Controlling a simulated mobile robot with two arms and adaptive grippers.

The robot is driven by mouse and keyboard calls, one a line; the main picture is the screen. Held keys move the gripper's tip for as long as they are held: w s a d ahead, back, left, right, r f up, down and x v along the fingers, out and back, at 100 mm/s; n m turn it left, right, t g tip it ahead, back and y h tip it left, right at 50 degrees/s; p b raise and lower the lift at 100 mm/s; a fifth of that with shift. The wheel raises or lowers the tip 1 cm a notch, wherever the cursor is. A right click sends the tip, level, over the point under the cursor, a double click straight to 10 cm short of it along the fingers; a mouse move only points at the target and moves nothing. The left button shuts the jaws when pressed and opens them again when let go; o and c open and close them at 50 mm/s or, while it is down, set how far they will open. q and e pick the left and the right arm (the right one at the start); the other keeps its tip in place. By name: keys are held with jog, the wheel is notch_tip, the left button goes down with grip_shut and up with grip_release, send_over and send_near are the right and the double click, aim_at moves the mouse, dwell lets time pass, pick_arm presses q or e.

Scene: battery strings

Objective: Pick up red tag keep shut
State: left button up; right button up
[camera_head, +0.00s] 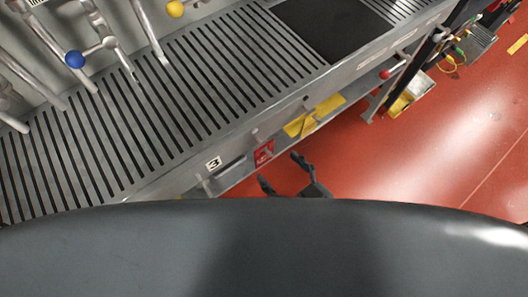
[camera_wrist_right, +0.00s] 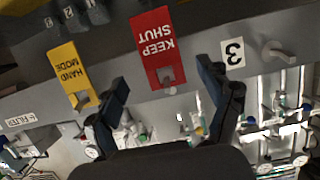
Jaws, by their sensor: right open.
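The red tag (camera_head: 264,152), lettered "KEEP SHUT", hangs on the front edge of the grey bench, beside the number 3 label. In the right wrist view the red tag (camera_wrist_right: 155,40) appears upside down, with a square hole near its lower end. My right gripper (camera_head: 281,168) is open in front of the tag, its fingers apart. In the wrist view my right gripper (camera_wrist_right: 164,76) has one finger on each side of the tag's lower end, and nothing is held. Whether a finger touches the tag cannot be told. My left gripper is not in view.
A yellow "HAND MODE" tag (camera_wrist_right: 69,72) hangs near the left finger in the wrist view. The number 3 label (camera_wrist_right: 233,53) and a grey knob (camera_wrist_right: 278,53) are on the right. The slatted bench top (camera_head: 200,85) lies behind; red floor (camera_head: 430,160) is open to the right.

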aim_at(265, 154)
jog(key=x, duration=0.6)
jog(key=shift+w+a, duration=0.25)
jog(key=shift+w, duration=0.05)
jog(key=c, duration=1.1)
